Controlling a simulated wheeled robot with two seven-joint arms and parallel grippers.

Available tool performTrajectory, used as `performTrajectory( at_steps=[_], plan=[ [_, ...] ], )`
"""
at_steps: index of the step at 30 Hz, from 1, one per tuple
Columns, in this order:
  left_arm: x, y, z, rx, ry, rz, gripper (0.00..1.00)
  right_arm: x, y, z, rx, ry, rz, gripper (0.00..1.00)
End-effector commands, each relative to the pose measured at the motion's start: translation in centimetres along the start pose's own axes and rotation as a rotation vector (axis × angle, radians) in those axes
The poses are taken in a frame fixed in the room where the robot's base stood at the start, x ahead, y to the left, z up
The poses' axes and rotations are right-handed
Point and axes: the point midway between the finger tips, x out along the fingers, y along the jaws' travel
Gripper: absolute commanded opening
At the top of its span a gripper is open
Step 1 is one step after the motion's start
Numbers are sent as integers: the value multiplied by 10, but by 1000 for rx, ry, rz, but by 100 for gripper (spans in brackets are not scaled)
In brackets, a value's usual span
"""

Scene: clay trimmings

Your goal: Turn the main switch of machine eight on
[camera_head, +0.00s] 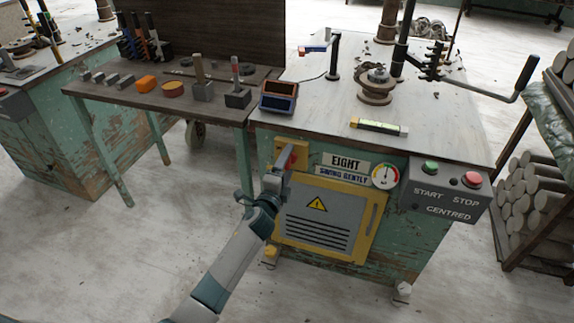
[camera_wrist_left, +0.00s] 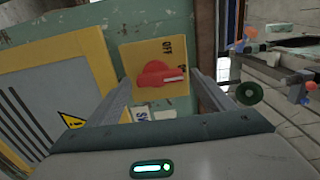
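Machine eight is the green bench with the EIGHT sign (camera_head: 346,164). Its main switch is a red knob (camera_wrist_left: 153,74) on a yellow plate (camera_wrist_left: 146,50), left of the sign; the plate shows partly in the head view (camera_head: 301,153). The pale pointer mark on the knob points right in the wrist view. OFF is printed above it; a second label at the right is partly hidden. My left gripper (camera_head: 286,152) is in front of the plate. In the wrist view its fingers (camera_wrist_left: 160,79) are apart, on either side of the knob; I cannot tell whether they touch it. My right gripper is not in view.
Below the switch is a yellow-framed cabinet door (camera_head: 316,219). Right of the sign are a gauge (camera_head: 385,176) and a box with green START (camera_head: 430,168) and red STOP (camera_head: 472,180) buttons. A wooden-topped table (camera_head: 130,97) stands at the left. The floor in front is clear.

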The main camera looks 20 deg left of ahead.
Motion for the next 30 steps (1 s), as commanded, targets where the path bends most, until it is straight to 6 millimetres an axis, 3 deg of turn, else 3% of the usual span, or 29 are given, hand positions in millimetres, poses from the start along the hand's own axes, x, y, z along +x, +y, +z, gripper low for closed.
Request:
performTrajectory(
  at_steps=[8, 14, 20, 30],
  plan=[
    [-1, 0, 0, -2, -1, 0, 75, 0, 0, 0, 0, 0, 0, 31],
    [-13, 0, 1, -1, -1, 0, 75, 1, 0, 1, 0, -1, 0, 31],
    [-40, 0, 0, -2, 0, 1, 75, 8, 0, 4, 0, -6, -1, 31],
    [-106, 1, 0, -2, 0, 1, 75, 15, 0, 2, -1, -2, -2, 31]
  ],
)
